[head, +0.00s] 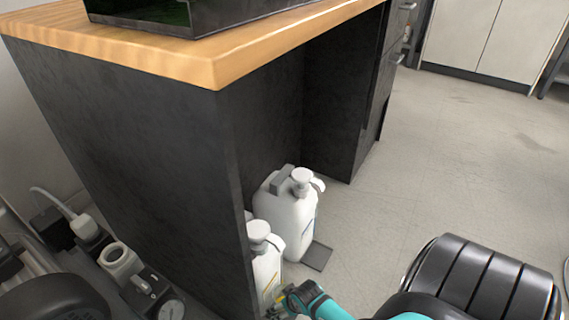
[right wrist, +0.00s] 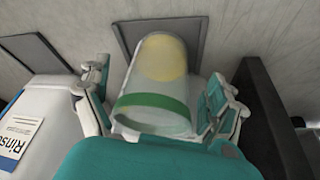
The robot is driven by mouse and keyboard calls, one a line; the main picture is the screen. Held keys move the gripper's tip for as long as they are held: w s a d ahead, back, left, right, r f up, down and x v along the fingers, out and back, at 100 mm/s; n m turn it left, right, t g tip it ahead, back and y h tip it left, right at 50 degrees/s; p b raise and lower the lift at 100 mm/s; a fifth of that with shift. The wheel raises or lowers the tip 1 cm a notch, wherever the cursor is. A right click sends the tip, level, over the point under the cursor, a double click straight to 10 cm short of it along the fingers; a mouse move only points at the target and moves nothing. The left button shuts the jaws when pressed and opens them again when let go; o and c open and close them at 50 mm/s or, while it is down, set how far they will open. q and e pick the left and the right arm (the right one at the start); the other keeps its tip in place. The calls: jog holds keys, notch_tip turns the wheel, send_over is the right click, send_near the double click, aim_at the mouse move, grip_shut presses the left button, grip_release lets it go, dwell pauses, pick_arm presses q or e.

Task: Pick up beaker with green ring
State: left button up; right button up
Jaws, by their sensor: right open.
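The beaker (right wrist: 152,82) is translucent, with a green ring around it and a pale yellow area towards its far end. It shows clearly in the right wrist view, between the two fingers of my right gripper (right wrist: 160,92). That gripper is open, with one finger on each side of the beaker; whether either finger touches it I cannot tell. In the head view my right gripper (head: 285,299) is low at the bottom edge, beside the white bottles, and I cannot make out the beaker there. My left gripper is in neither view.
White pump bottles (head: 291,218) stand under the wooden-topped counter (head: 190,62); a labelled one (right wrist: 32,115) is left of the beaker in the wrist view. A dark plate (head: 318,257) lies on the floor. Compressor equipment (head: 130,275) fills the lower left.

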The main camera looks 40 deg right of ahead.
jog(key=shift+w+f, duration=0.15)
jog(key=shift+f, duration=0.2)
jog(key=shift+r, duration=0.1)
jog(key=c, duration=1.4)
